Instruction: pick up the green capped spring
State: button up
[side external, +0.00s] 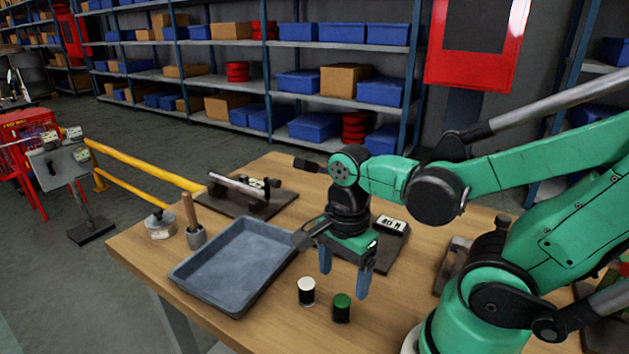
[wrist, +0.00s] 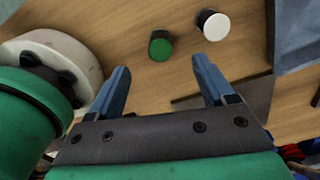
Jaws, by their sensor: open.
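The green capped spring (side external: 342,307) stands upright on the wooden table, a dark short cylinder with a green top. It also shows in the wrist view (wrist: 161,46), ahead of my fingers and between their lines. My gripper (side external: 344,284) points down with its two blue fingers apart and empty, above the table and behind the green capped spring in the side view. The fingers also show in the wrist view (wrist: 160,75). A similar spring with a white cap (side external: 307,290) stands just left of the green one, and it appears at the top of the wrist view (wrist: 213,25).
A grey-blue tray (side external: 215,297) lies left of the springs. A dark plate with a label (side external: 390,226) lies behind my gripper. A dark fixture with a metal bar (side external: 240,190) sits at the table's far side. A wooden-handled tool in a cup (side external: 194,235) stands at the left edge.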

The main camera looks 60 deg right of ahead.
aim_at(342, 300)
jog(key=shift+f, duration=2.5)
grip_shut()
